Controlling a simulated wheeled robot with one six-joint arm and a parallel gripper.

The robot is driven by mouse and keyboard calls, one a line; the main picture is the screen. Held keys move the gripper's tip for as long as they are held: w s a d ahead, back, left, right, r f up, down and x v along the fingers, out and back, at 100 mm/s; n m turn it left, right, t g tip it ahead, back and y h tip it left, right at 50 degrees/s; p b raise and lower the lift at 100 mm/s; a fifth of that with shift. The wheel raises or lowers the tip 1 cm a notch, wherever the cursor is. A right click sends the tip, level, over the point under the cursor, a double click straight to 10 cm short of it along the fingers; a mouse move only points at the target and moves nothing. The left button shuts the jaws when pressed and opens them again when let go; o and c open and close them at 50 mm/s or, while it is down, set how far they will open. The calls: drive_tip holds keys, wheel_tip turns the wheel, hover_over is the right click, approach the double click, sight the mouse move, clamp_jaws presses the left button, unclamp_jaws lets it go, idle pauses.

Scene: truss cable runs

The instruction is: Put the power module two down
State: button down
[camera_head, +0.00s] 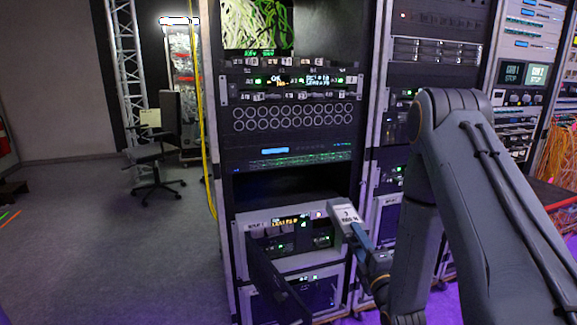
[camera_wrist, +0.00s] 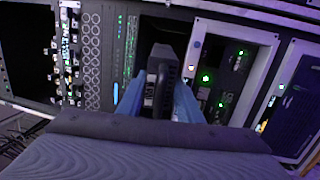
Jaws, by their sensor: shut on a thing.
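A grey power module (camera_head: 345,216) with a light, marked front is up at the right end of the power chassis (camera_head: 243,267) low in the rack. The mark looks like a 3, but it is too small to be sure. My gripper (camera_head: 360,237) is shut on it from the right. In the wrist view the module (camera_wrist: 168,56) is a dark block with a handle, held between the blue fingers of my gripper (camera_wrist: 158,98). Whether the module touches the chassis cannot be told. The chassis shows lit displays and other module fronts.
A dark door panel (camera_head: 277,285) stands open in front of the chassis at the left. Above the chassis is a dark open bay (camera_head: 285,186). More racks (camera_head: 436,50) stand to the right.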

wheel_tip(320, 180, up, 10)
drive_tip(key=m+h+p, duration=0.2)
drive_tip(key=h+p, duration=0.1)
drive_tip(key=p, duration=0.2)
drive_tip(key=shift+s+f+h+p, duration=0.1)
drive_tip(key=shift+h+p, duration=0.25)
drive_tip(key=shift+h, duration=0.05)
drive_tip(key=shift+r, duration=0.3)
drive_tip(key=shift+s, duration=0.1)
